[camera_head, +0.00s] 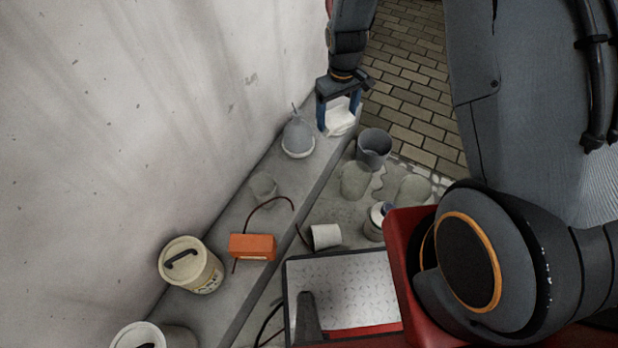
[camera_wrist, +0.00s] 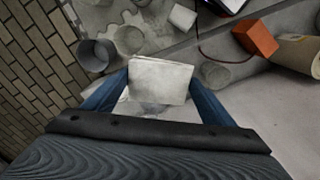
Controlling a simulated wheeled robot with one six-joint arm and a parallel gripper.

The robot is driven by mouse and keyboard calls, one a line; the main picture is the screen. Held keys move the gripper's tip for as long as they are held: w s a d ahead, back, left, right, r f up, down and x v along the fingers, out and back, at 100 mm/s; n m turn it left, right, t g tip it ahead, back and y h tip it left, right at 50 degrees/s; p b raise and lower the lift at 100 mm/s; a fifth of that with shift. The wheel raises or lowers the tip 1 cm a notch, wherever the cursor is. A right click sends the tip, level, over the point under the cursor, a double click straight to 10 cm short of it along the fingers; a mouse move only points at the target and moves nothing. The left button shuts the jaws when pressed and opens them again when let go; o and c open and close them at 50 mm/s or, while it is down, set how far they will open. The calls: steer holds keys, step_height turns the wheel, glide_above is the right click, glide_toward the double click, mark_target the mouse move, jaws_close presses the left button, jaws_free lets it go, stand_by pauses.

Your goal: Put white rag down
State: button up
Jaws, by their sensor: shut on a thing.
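My gripper (camera_head: 339,106) is at the top middle of the head view, close to the wall side. Its two blue fingers are shut on the white rag (camera_head: 341,118), a folded, boxy white piece. In the wrist view the rag (camera_wrist: 160,80) sits between the blue fingertips, with its flat top face toward the camera. The rag is over or on the concrete ledge; I cannot tell whether its underside touches.
A grey bulbous container (camera_head: 298,137) stands just left of my gripper, and a grey bucket (camera_head: 374,149) to the right. Brick paving (camera_head: 415,75) beyond is clear.

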steer(key=w+a+f+n+b, duration=0.2)
steer(key=f+b, duration=0.6)
steer(key=f, duration=0.5)
steer(key=w+a+f+n+b, duration=0.2)
steer(key=f+b, duration=0.6)
steer(key=f, duration=0.4)
steer(key=w+a+f+n+b, duration=0.2)
steer(key=f+b, duration=0.6)
steer(key=f, duration=0.5)
steer(key=shift+w+a+f, duration=0.15)
steer(key=shift+a+f, duration=0.15)
steer(key=shift+a, duration=0.25)
steer(key=shift+f, duration=0.1)
steer(key=o, duration=1.2)
